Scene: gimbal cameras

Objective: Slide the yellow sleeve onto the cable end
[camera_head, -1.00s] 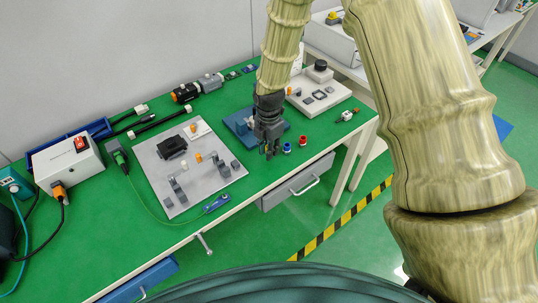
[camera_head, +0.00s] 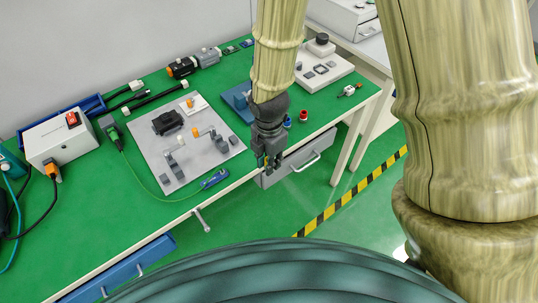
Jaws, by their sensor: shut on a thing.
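My gripper (camera_head: 268,160) points down over the table's front edge, right of the grey board. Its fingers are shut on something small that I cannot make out. I cannot tell which cable end the task means.
The grey board (camera_head: 215,160) carries clips, a black block and orange parts. A blue block (camera_head: 236,100) and a white fixture plate (camera_head: 325,70) stand behind my gripper. A white box with a red switch (camera_head: 60,140) is at left. Green table surface is clear at front left.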

